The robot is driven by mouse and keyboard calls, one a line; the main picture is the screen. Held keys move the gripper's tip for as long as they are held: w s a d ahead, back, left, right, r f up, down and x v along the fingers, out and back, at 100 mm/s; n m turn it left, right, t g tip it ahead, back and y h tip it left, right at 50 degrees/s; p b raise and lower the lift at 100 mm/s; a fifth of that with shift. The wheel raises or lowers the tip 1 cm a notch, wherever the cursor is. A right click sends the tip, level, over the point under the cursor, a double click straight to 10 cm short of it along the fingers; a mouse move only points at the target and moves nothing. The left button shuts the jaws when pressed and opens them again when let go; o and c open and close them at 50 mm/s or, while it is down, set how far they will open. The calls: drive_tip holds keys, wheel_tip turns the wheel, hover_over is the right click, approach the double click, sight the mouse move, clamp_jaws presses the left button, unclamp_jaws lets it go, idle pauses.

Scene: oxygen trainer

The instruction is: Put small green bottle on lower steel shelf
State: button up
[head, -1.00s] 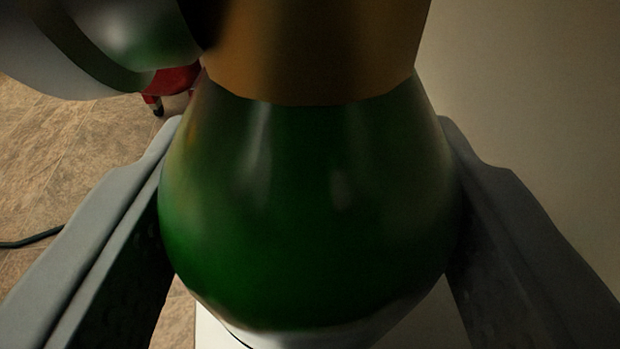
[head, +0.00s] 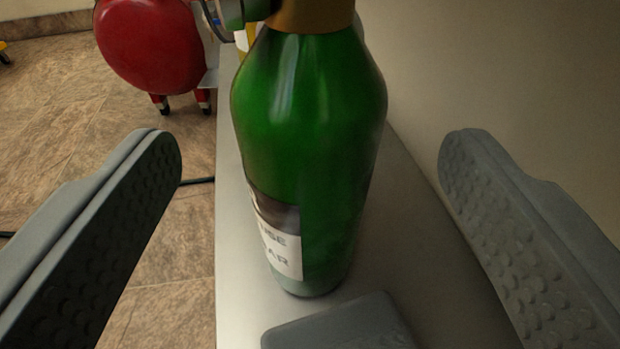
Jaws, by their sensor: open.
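A green bottle (head: 315,130) with a gold neck band and a white label stands upright on a grey steel shelf (head: 240,300). My gripper (head: 310,150) is open, with one finger on each side of the bottle and a clear gap to both. The fingers are nearer to the camera than the bottle and do not touch it. The bottle's top is cut off by the upper edge of the picture.
A grey flat block (head: 340,325) lies in front of the bottle at the lower edge. A red rounded object (head: 152,45) on legs stands on the tiled floor (head: 60,130) at the upper left. A pale wall (head: 520,80) is close on the right. A dark cable crosses the floor.

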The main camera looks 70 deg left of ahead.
drive_tip(key=f+v, duration=0.1)
drive_tip(key=v, duration=0.5)
drive_tip(key=shift+r, duration=0.45)
drive_tip(key=shift+d, duration=0.1)
